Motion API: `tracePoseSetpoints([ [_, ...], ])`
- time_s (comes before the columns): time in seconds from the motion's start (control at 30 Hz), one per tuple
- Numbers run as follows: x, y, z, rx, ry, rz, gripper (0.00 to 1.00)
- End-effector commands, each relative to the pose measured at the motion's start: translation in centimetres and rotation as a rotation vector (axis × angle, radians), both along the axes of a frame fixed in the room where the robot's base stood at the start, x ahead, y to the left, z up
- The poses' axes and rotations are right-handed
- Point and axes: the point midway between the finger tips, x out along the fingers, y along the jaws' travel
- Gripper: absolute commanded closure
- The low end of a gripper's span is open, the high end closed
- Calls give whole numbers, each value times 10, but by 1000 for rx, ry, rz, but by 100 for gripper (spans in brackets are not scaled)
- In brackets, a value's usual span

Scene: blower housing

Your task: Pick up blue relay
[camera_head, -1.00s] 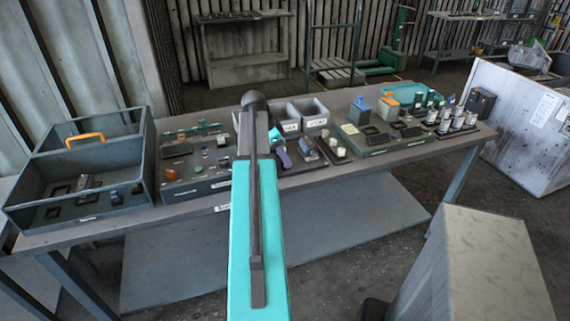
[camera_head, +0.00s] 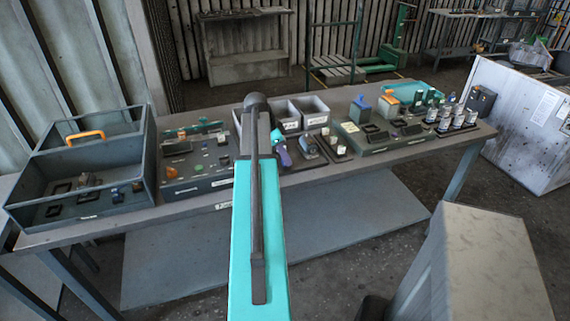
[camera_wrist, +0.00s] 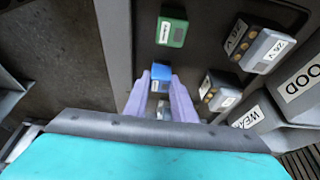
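The blue relay (camera_wrist: 161,72) is a small block with a blue top, standing on a dark tray in the wrist view. My gripper (camera_wrist: 161,78) has two purple fingers, spread apart, with the blue relay in line with the gap between their tips. I cannot tell whether the fingers touch it. A second small grey part (camera_wrist: 163,110) shows lower between the fingers. In the head view my gripper (camera_head: 283,152) is low over the middle of the bench, and my own arm hides part of that area; the blue relay cannot be made out there.
A green labelled block (camera_wrist: 172,27) stands just beyond the blue relay. Grey relay-like blocks (camera_wrist: 265,50) stand to the right, close to labelled bins (camera_wrist: 300,85). On the bench (camera_head: 110,232), a grey toolbox (camera_head: 128,200) stands left and several small parts stand right.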

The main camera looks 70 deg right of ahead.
Motion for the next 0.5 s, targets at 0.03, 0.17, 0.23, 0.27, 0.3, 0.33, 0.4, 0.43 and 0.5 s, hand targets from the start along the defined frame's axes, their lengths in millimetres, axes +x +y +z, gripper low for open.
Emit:
tracePoseSetpoints([
  [0.03, 0, 0, 0, 0, 0, 0, 91],
  [0.17, 0, 0, 0, 0, 0, 0, 91],
  [0.23, 0, 0, 0, 0, 0, 0, 91],
  [0.27, 0, 0, 0, 0, 0, 0, 91],
  [0.3, 0, 0, 0, 0, 0, 0, 91],
  [0.33, 0, 0, 1, 0, 0, -1, 91],
  [0.4, 0, 0, 1, 0, 0, -1, 91],
  [0.43, 0, 0, 2, 0, 0, -1, 91],
  [0.5, 0, -1, 4, -1, -1, -1, 91],
])
